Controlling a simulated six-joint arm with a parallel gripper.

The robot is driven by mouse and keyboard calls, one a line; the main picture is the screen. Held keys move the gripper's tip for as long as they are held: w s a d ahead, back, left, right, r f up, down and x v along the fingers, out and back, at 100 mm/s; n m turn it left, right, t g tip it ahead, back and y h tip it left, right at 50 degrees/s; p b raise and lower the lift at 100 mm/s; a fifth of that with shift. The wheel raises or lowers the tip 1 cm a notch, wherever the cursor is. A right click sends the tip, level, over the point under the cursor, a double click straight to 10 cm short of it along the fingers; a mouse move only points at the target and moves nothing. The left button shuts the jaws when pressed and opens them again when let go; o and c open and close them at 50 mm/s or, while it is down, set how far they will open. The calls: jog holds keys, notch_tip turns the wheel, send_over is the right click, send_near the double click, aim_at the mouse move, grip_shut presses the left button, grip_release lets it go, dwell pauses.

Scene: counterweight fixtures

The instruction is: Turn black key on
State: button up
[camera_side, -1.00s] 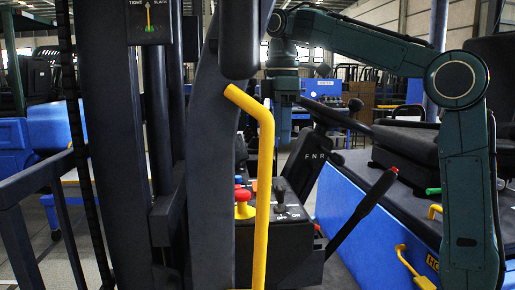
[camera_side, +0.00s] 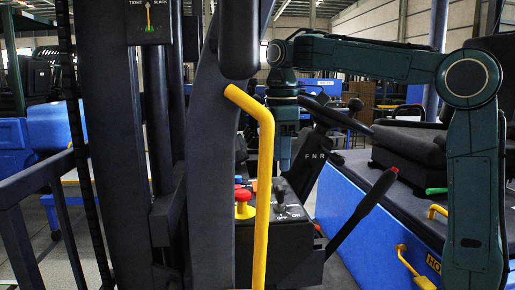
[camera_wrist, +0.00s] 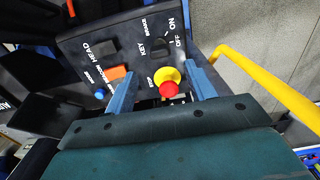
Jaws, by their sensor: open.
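The black key (camera_side: 280,197) stands on the dark control panel, beside its printed OFF and ON labels. In the wrist view the black key (camera_wrist: 160,48) sits between the KEY and ON/OFF labels, beyond the red and yellow stop button (camera_wrist: 168,86). My gripper (camera_side: 284,168) points down above the panel, a little above the key in the side view. In the wrist view my gripper (camera_wrist: 162,70) is open, with one blue finger on each side of the key and stop button. Nothing is held between the fingers. I cannot make out contact with the key.
A yellow grab bar (camera_side: 263,190) rises in front of the panel and also shows at the right of the wrist view (camera_wrist: 265,85). A black lever (camera_side: 362,210) with a red tip leans right of the panel. An orange switch (camera_wrist: 116,73) lies left of the key.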

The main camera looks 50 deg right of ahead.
aim_at(280, 187)
jog(key=shift+f, duration=4.1)
jog(key=c, duration=1)
